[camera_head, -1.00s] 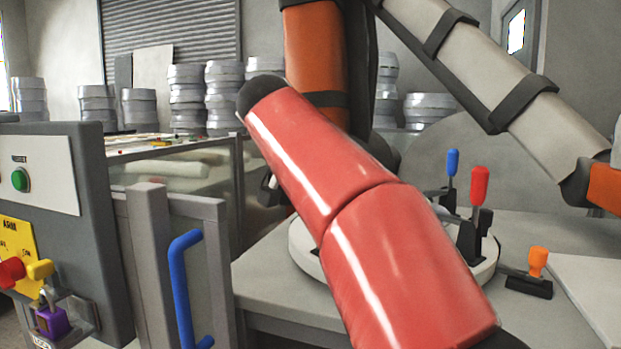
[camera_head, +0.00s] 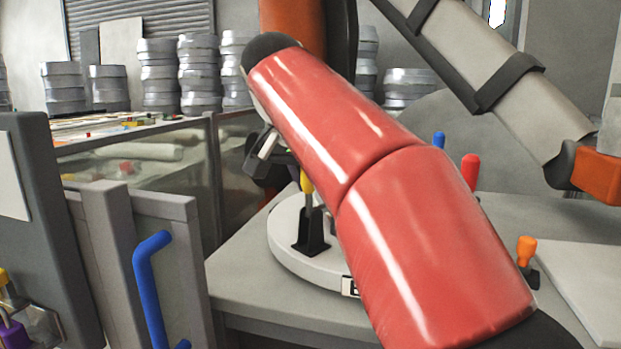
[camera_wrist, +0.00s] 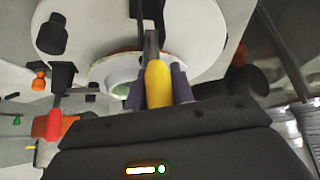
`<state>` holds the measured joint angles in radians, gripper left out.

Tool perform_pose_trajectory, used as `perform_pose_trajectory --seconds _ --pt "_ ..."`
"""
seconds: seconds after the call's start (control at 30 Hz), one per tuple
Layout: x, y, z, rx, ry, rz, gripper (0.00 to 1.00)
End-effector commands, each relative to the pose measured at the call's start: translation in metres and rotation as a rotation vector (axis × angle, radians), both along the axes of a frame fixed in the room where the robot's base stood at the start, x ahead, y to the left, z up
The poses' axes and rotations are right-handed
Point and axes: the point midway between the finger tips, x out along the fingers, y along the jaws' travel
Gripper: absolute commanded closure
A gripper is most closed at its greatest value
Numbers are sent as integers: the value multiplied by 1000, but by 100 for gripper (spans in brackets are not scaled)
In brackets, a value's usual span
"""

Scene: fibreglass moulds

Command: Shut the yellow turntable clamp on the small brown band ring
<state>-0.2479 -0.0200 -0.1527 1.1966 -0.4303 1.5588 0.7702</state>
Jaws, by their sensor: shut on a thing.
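The yellow clamp handle (camera_head: 307,182) stands roughly upright above its black base (camera_head: 311,235), on the near left edge of the round white turntable (camera_head: 284,248). In the wrist view, the yellow handle (camera_wrist: 158,85) sits between the two purple-grey fingers of my gripper (camera_wrist: 158,92), which is shut on it. In the head view, my gripper (camera_head: 280,168) is partly hidden behind my red arm. A pale round piece (camera_wrist: 116,74) with a thin brown edge lies just beyond the handle in the wrist view. I cannot tell whether the clamp touches it.
A blue handle (camera_head: 438,140) and a red handle (camera_head: 470,170) show beyond my arm. An orange-handled clamp (camera_head: 527,250) stands at the right, beside a pale board (camera_head: 585,275).

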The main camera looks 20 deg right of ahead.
Motion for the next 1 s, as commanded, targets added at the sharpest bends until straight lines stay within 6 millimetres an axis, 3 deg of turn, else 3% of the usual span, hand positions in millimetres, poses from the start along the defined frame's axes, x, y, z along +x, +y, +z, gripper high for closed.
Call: perform_pose_trajectory --seconds 0.2,0.53,0.8,1.0 --pt "0 0 -1 2 1 -3 54" --pt "-2 2 6 1 -1 -2 54" --pt "-19 19 44 2 -2 0 54" --pt "-28 28 61 0 0 -2 54"
